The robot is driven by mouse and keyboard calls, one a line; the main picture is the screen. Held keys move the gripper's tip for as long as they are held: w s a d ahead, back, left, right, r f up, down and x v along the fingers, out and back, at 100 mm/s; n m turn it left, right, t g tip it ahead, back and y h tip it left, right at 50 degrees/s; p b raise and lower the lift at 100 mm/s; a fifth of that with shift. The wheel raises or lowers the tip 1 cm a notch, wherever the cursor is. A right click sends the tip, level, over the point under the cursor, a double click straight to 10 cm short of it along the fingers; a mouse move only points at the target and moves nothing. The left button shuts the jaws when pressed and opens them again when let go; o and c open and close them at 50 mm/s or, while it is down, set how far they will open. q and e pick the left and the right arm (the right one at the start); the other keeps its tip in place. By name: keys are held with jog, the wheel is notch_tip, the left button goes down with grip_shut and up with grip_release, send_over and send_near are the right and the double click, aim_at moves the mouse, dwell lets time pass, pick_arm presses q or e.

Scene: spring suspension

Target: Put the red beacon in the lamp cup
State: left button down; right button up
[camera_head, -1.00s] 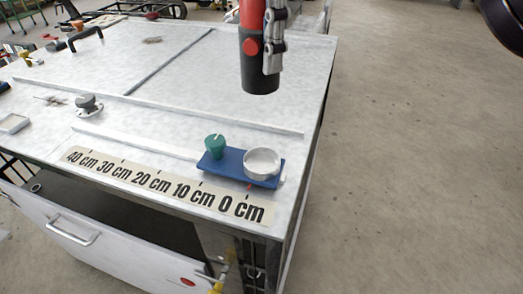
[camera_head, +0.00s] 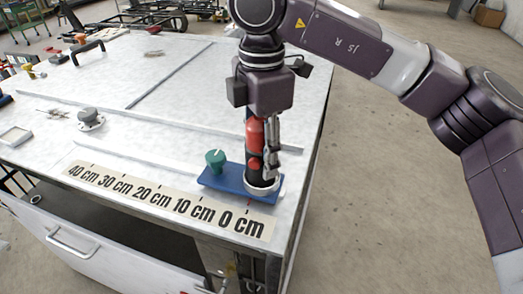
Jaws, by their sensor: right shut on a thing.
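The red beacon (camera_head: 256,133) has a red upper body and a black lower part, and stands upright in my right gripper (camera_head: 269,150). My right gripper is shut on it from above and hides part of its right side. The white lamp cup (camera_head: 262,192) is at the right end of a blue base plate (camera_head: 218,183). The beacon's black lower end is at the cup's mouth and looks to be inside the rim; how deep it sits is hidden. My left gripper is not in view.
A green knob (camera_head: 215,160) stands on the blue plate left of the cup. A ruler strip (camera_head: 165,200) lies along the table's front edge. A grey round fitting (camera_head: 91,119) and a black handle (camera_head: 88,50) are farther left. The table's middle is clear.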

aim_at(261, 133)
jog(key=shift+f, duration=0.4)
jog(key=shift+f, duration=0.1)
jog(key=o, duration=1.2)
jog(key=shift+o, duration=0.2)
notch_tip(261, 133, up, 6)
jog(key=shift+f+b, duration=0.15)
jog(key=shift+b, duration=0.85)
notch_tip(261, 133, up, 7)
jog(key=shift+f, duration=0.2)
